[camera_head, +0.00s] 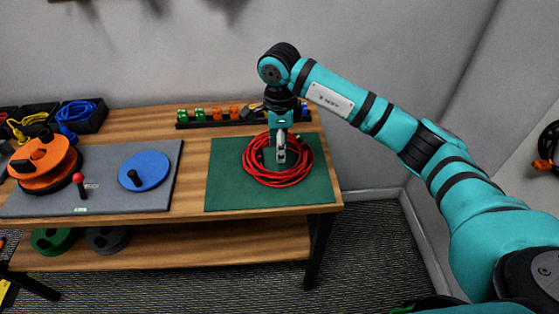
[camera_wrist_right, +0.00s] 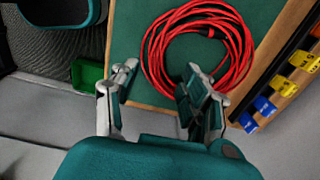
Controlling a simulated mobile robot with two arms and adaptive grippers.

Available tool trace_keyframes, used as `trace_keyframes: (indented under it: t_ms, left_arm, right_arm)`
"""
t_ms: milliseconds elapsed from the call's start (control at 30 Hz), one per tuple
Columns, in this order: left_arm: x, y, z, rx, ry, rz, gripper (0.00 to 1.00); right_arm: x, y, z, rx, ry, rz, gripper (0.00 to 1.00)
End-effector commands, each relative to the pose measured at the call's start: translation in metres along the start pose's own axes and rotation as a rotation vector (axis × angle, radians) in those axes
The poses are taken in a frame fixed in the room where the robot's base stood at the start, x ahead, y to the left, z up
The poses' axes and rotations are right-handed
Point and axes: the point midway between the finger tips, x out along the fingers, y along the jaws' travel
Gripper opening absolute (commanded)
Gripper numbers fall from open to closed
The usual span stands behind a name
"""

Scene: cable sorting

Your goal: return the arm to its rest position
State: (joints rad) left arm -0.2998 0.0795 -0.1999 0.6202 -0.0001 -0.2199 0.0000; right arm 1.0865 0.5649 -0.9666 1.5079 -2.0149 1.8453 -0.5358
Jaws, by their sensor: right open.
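My right arm reaches in from the right of the head view, bent at the elbow. Its gripper (camera_head: 281,153) points down over the coil of red cable (camera_head: 258,178) on the green mat (camera_head: 225,185). In the right wrist view the gripper (camera_wrist_right: 163,83) is open, with its two fingers spread and no cable between them. The red cable (camera_wrist_right: 152,55) lies beyond the fingertips there. I cannot tell the exact height of the fingers above the mat. My left gripper is not in view.
A rack (camera_head: 190,124) with green, orange and other coloured pieces stands behind the mat. A grey board (camera_head: 110,200) to the left bears an orange reel (camera_head: 40,178) and a blue disc (camera_head: 152,165). Bins (camera_head: 95,121) with cables stand at the back left. A wall rises behind the table.

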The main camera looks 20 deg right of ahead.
Motion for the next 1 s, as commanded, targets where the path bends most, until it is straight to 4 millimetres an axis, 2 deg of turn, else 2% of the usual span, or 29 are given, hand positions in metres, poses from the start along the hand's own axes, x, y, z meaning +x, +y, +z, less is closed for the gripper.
trace_keyframes:
  t_ms: [100,233,667,767,867,967,1000]
  left_arm:
    - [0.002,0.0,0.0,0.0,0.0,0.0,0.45]
    - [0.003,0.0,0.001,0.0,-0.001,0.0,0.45]
    - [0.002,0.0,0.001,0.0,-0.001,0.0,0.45]
    - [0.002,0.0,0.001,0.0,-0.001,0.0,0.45]
    - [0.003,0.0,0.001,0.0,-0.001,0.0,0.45]
    - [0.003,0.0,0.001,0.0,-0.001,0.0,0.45]
    - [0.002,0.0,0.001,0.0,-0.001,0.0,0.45]
  right_arm:
    - [-0.013,0.0,0.0,0.001,0.0,-0.001,0.46]
    - [-0.02,0.0,0.0,0.001,0.0,0.0,0.46]
    - [-0.02,0.0,0.0,0.0,0.0,0.001,0.46]
    - [-0.017,0.004,0.007,-0.007,-0.025,0.008,0.46]
    - [-0.006,0.018,0.035,-0.029,-0.136,0.037,0.46]
    - [0.003,0.049,0.086,-0.045,-0.356,0.101,0.46]
    - [0.003,0.065,0.111,-0.043,-0.472,0.14,0.46]
